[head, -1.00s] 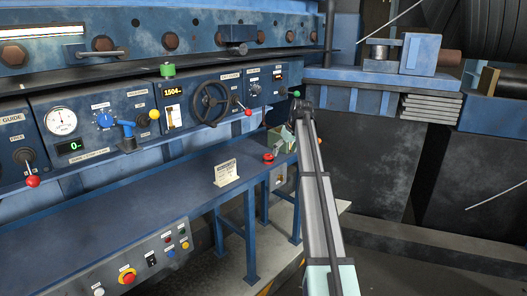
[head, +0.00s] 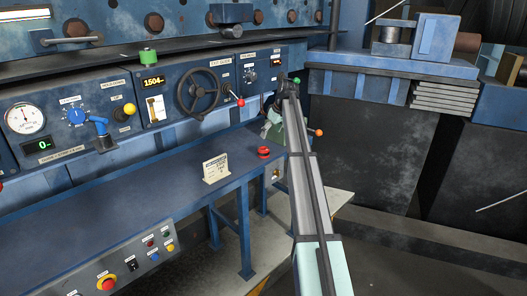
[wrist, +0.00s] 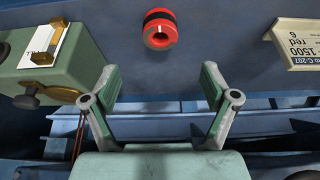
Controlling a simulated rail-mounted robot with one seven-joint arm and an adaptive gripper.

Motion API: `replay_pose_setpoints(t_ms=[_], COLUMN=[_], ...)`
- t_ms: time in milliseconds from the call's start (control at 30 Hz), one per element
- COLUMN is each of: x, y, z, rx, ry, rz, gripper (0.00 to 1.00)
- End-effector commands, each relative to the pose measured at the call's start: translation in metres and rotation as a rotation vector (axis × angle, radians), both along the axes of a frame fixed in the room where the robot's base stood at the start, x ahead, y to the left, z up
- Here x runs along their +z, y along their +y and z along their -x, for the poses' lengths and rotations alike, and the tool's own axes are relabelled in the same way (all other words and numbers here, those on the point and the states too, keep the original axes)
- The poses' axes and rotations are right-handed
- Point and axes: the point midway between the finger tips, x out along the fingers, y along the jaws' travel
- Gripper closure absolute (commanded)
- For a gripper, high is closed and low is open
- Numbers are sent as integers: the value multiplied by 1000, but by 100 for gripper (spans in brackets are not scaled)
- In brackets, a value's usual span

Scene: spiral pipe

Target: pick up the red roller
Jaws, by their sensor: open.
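The red roller (head: 263,153) is a small red spool with a black band. It lies near the right end of the blue bench (head: 110,205). In the wrist view the red roller (wrist: 160,29) is at top centre, its round end with a hole towards me. My gripper (wrist: 159,80) is open and empty in the wrist view. Its two green-and-grey fingers are spread, and the roller appears beyond the tips, roughly centred between them and apart from both. In the head view my arm hides much of the gripper area.
A sign card (head: 216,168) stands on the bench left of the roller; the card (wrist: 305,40) is at upper right in the wrist view. A green box (wrist: 45,55) with a paper slip is close on the left. The control panel with its handwheel (head: 198,90) rises behind.

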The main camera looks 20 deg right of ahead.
Motion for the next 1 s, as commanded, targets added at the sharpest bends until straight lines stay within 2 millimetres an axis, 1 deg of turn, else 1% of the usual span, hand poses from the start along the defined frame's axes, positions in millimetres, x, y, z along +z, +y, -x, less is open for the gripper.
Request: replay_pose_setpoints(t_ms=[100, 200, 300, 400, 667, 833, 900, 1000], x=[-21, -37, -48, -56, -67, -85, -96, -104], y=[4, 7, 8, 9, 11, 15, 16, 17], z=[-9, -15, -20, -22, -27, -35, -39, -42], rx=[1, 0, 0, 0, 0, -1, -1, -1], ry=[3, 1, 0, 0, 0, 1, 1, 0], rz=[-1, 0, 0, 0, 1, 0, 0, 1], gripper=[14, 14, 14, 14, 14, 14, 14, 14])
